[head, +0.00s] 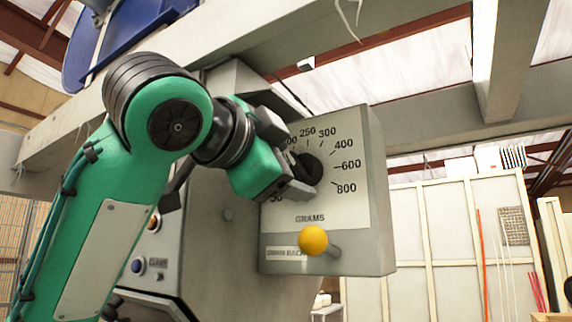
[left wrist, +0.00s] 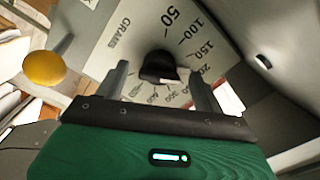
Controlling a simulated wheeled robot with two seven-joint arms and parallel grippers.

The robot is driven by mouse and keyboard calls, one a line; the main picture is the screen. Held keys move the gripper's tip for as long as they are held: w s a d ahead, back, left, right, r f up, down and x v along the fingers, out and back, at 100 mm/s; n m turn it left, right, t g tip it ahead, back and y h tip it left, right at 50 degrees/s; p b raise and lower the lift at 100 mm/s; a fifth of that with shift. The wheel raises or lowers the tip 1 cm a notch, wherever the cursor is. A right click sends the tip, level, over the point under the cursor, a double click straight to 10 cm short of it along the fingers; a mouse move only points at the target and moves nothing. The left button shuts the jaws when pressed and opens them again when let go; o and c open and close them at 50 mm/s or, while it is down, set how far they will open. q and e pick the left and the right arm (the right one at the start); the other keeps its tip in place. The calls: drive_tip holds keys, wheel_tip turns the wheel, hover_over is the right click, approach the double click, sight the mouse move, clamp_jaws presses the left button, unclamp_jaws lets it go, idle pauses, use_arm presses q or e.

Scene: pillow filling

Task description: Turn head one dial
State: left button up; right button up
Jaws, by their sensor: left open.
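The dial is a black knob (head: 308,168) on a pale scale plate marked in grams, on the front of a grey box (head: 375,200). My left gripper (head: 296,166) is open at the dial in the head view, partly covering the knob and the left side of the scale. In the left wrist view the dial (left wrist: 160,66) shows between the two spread fingers of the left gripper (left wrist: 160,74), one finger to each side. Whether the fingers touch the knob I cannot tell. My right gripper is not in view.
A yellow ball-ended lever (head: 313,240) sticks out below the dial and also shows in the left wrist view (left wrist: 44,68). Buttons, one of them blue (head: 138,265), are on the grey machine at left. A grey beam (head: 250,40) runs above the box.

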use_arm(q)
drive_tip(key=b+v, duration=0.3)
drive_tip(key=v, duration=1)
drive_tip(key=shift+s+a, duration=0.15)
drive_tip(key=shift+s, duration=0.1)
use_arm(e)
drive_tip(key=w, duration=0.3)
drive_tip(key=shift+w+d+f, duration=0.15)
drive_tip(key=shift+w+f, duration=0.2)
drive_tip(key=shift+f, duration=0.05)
